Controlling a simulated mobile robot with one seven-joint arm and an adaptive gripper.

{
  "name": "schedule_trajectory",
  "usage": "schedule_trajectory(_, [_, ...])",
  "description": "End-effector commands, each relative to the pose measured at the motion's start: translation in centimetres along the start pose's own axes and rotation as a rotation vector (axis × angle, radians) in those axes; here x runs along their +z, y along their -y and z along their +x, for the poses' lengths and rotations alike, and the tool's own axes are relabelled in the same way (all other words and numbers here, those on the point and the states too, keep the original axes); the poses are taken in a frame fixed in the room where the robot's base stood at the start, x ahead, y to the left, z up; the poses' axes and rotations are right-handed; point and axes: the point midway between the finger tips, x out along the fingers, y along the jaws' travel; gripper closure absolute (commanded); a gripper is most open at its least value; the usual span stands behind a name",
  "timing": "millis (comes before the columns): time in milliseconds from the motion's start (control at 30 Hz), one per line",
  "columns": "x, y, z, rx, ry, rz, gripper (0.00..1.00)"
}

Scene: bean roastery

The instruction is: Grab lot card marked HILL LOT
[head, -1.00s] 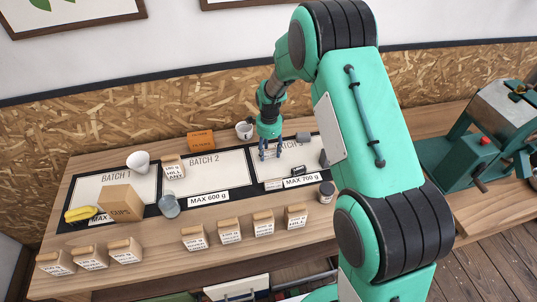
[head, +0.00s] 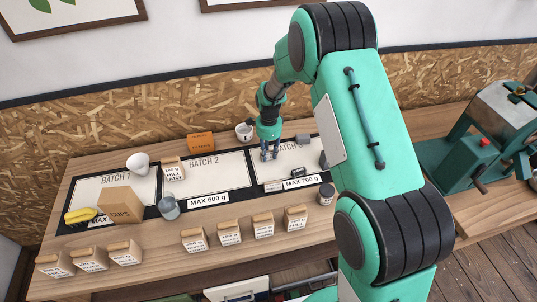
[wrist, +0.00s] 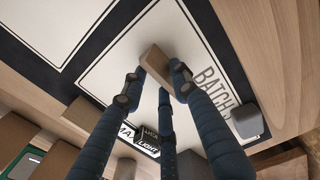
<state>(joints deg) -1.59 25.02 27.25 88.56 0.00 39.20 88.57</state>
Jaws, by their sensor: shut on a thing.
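My gripper (head: 269,156) is low over the BATCH 3 board at the back of the table. In the wrist view, its fingers (wrist: 156,72) are shut on a small tan block (wrist: 155,62), seen from above over the white board. No lettering shows on the block from here, so I cannot tell whether it is the lot card marked HILL LOT. In the head view the fingers mostly hide it.
A small dark sign (head: 298,172) and a MAX 700 g label (head: 302,183) lie at the board's front. A grey block (head: 303,139) stands right of my gripper. Wooden-topped blocks line the table front, including one marked HILL (head: 296,217). A jar (head: 326,194) stands at right.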

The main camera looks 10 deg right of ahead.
Motion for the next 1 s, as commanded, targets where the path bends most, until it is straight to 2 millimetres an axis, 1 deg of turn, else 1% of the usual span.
schedule_trajectory(167, [0.0,0.1,-1.0,-0.002,0.000,0.000,0.93])
schedule_trajectory(267, [0.0,0.1,-2.1,-0.002,0.000,0.000,0.93])
schedule_trajectory(600, [0.0,0.1,-7.3,-0.002,0.000,0.000,0.93])
schedule_trajectory(700, [0.0,0.1,-8.6,-0.003,0.000,0.000,0.93])
schedule_trajectory(833, [0.0,0.0,-9.5,0.000,0.000,0.000,0.94])
schedule_trajectory(1000, [0.0,0.0,-10.0,0.000,0.000,0.000,0.94])
